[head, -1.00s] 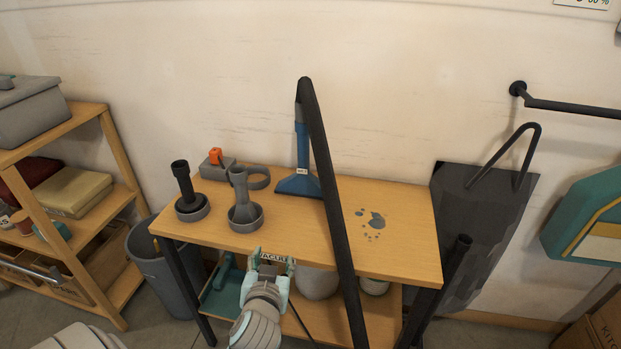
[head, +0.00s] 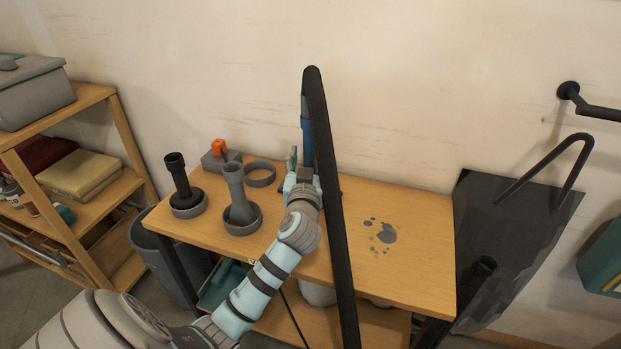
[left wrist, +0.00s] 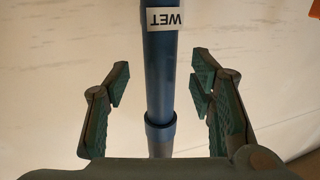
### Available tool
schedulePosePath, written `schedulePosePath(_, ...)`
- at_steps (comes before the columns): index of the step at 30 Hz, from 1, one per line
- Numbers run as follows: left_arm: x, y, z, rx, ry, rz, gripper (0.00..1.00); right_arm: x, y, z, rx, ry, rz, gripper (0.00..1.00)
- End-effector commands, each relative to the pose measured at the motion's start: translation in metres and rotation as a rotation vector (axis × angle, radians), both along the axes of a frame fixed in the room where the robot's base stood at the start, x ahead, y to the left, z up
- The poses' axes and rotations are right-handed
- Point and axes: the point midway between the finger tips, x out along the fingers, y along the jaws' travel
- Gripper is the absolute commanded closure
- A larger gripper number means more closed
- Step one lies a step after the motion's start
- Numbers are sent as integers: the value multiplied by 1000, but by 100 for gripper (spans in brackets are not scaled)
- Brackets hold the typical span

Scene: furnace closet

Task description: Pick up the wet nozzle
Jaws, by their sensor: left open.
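The wet nozzle (head: 307,140) is a blue tube standing upright at the back of the wooden table. Its white WET label shows in the left wrist view (left wrist: 165,18), and a collar joins the blue tube to a grey part. In the head view, my left gripper and a black hose hide its lower part. My left gripper (head: 304,170) is open at the nozzle. In the left wrist view its fingers (left wrist: 160,85) stand on both sides of the blue tube, with a visible gap on each side. My right gripper is not in view.
The black hose (head: 330,200) arches from the nozzle's top down past the table's front. Left on the table (head: 420,275) stand a black nozzle (head: 180,175), a grey nozzle (head: 236,190), an empty ring (head: 260,173) and an orange-topped block (head: 219,150). A dark stain marks the right side.

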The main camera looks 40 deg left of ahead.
Motion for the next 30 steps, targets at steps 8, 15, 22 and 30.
schedulePosePath(8, 29, 19, 1, -1, 1, -1, 50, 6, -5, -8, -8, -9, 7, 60)
schedulePosePath(15, 28, 19, 2, -1, 1, -1, 69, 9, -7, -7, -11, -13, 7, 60)
schedulePosePath(22, 28, 19, 2, 0, 1, -1, 100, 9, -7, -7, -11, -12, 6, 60)
schedulePosePath(30, 28, 19, 2, 1, -1, -2, 100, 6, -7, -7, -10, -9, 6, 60)
